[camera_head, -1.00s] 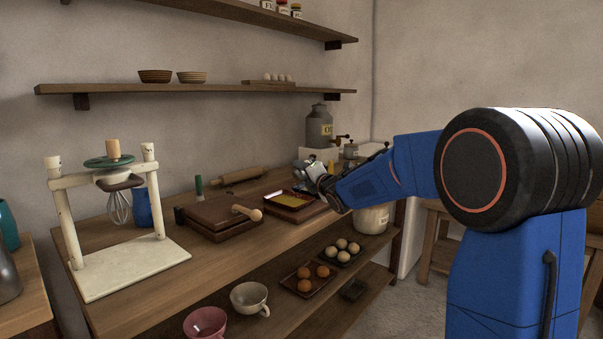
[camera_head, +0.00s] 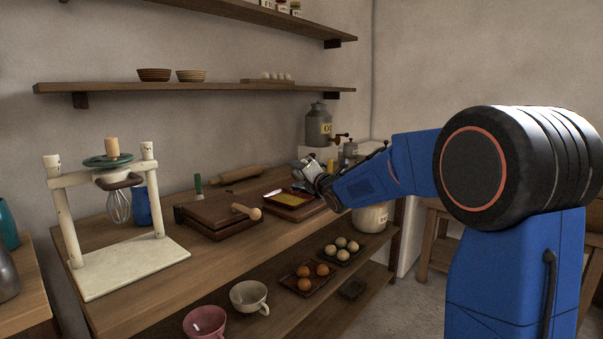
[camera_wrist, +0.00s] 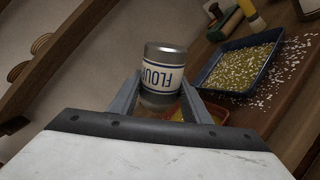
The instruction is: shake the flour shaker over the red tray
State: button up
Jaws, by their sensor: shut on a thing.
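My gripper (camera_wrist: 160,105) is shut on the flour shaker (camera_wrist: 163,72), a grey metal cylinder with a white FLOUR label whose letters stand upside down in the wrist view. In the head view my gripper (camera_head: 316,178) is above the worktop, by the right side of a dark red-rimmed tray with yellow contents (camera_head: 289,208). In the wrist view a sliver of red and yellow (camera_wrist: 212,110) shows behind the right finger, mostly hidden. A blue tray (camera_wrist: 206,66) holds yellowish grains with white specks. White specks also lie on the wood beside it.
A wooden press (camera_head: 215,215), rolling pin (camera_head: 237,175) and white whisk stand (camera_head: 130,270) are left of the tray. A grey canister (camera_head: 318,127) stands behind my gripper.

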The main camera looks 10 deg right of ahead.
jog(key=shift+w+d, duration=0.15)
jog(key=shift+d, duration=0.2)
jog(key=w+a, duration=0.4)
jog(key=w, duration=0.1)
dwell(1.6)
jog(key=shift+w, duration=0.1)
